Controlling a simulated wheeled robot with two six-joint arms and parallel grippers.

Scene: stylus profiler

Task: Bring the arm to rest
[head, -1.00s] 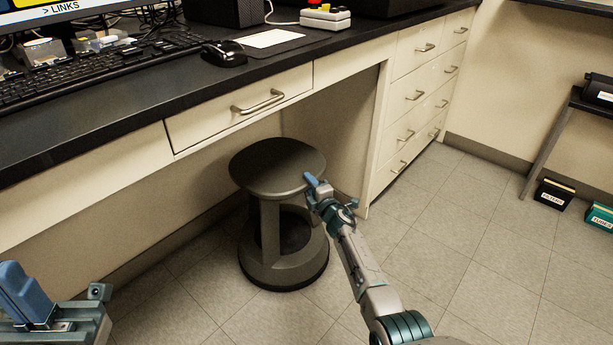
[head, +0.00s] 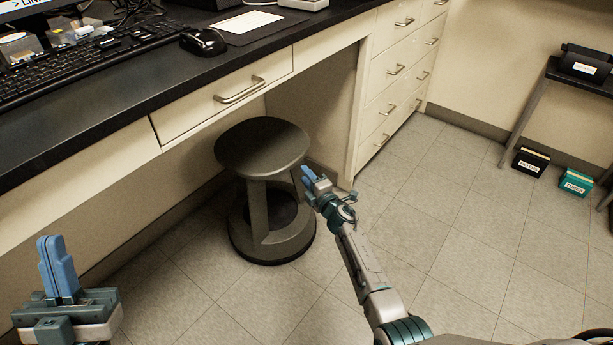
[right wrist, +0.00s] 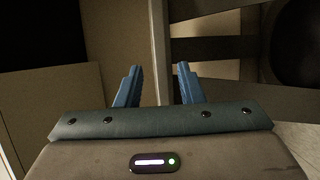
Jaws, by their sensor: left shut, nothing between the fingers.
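My left gripper (head: 57,268) is at the lower left of the head view, blue fingers pointing up and pressed together with nothing between them. My right arm comes in from the bottom of the head view, and its gripper (head: 308,178) is in front of the right side of the dark stool, over the floor. In the right wrist view the right gripper's (right wrist: 158,85) two blue fingers stand apart with nothing between them, so it is open and empty.
A dark round stool (head: 262,146) stands under the black bench top (head: 110,105). A drawer handle (head: 240,90) sticks out above it. Drawers (head: 385,100) stand behind. Black (head: 530,161) and teal (head: 576,183) boxes sit on the floor at right. Floor (head: 440,235) right of my arm is clear.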

